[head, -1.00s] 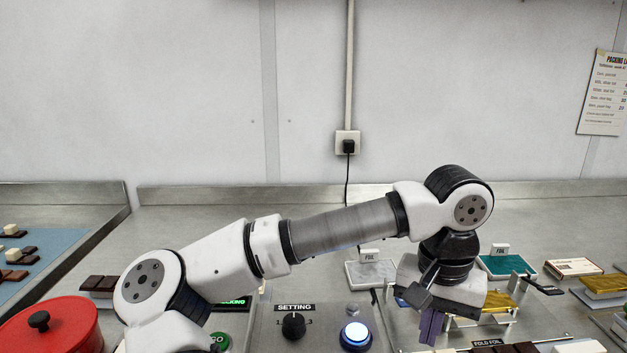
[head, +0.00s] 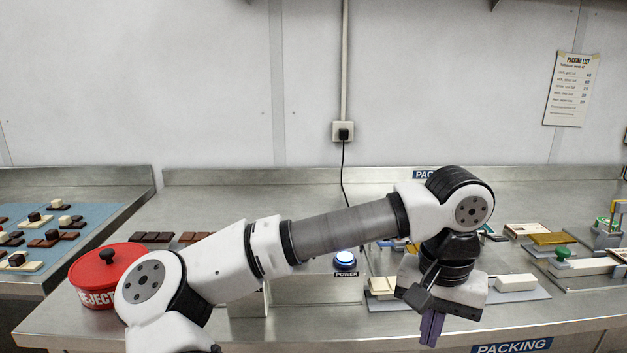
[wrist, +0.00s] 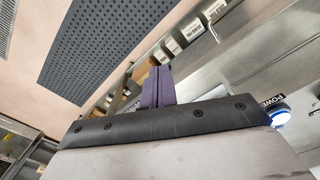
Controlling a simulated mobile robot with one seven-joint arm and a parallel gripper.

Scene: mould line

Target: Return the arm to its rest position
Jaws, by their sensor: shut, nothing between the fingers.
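My arm reaches across the front of the bench in the head view, bent over at the right. My gripper (head: 432,328) points down at the bench's front edge, with its purple fingers together and nothing between them. In the wrist view the purple fingers of my gripper (wrist: 158,86) also stand side by side, closed and empty.
A red reject pot (head: 106,275) stands left of my arm. The lit power button (head: 345,260) and chocolate bars (head: 151,237) are behind it. Wrapping stations, including a green-knobbed one (head: 563,253), stand at right. A blue mat (head: 62,224) with chocolates lies far left.

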